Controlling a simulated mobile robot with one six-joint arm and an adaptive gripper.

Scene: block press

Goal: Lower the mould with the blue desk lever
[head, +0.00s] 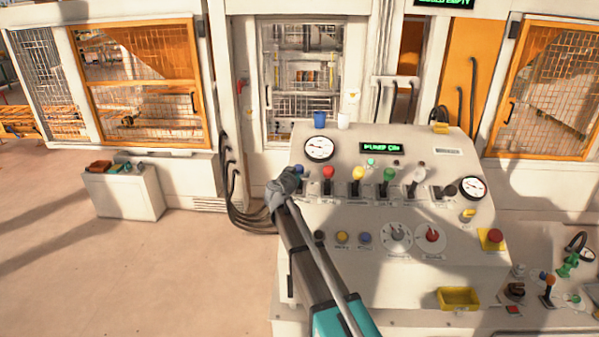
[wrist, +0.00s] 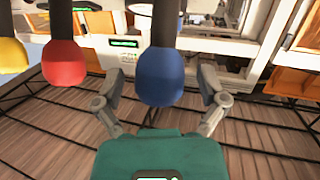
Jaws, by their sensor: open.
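The desk (head: 335,215) carries a row of levers with coloured knobs. The blue knob (head: 298,169) is at the row's left end, partly hidden behind my gripper (head: 290,178). In the wrist view the blue knob (wrist: 160,78) stands between the two fingers of my gripper (wrist: 166,84). The fingers are open, one on each side, with a visible gap to the knob. How near the knob is in depth is hard to tell. A press (head: 303,70) stands behind a mesh door at the back; its mould cannot be made out clearly.
A red knob (head: 328,172) is close right of the blue one, then yellow (head: 357,173), green (head: 388,175) and white (head: 419,174) knobs. A gauge (head: 319,148) is just behind. A green display (head: 381,148) seems to read "PUMP ON". Open floor (head: 130,270) is at left.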

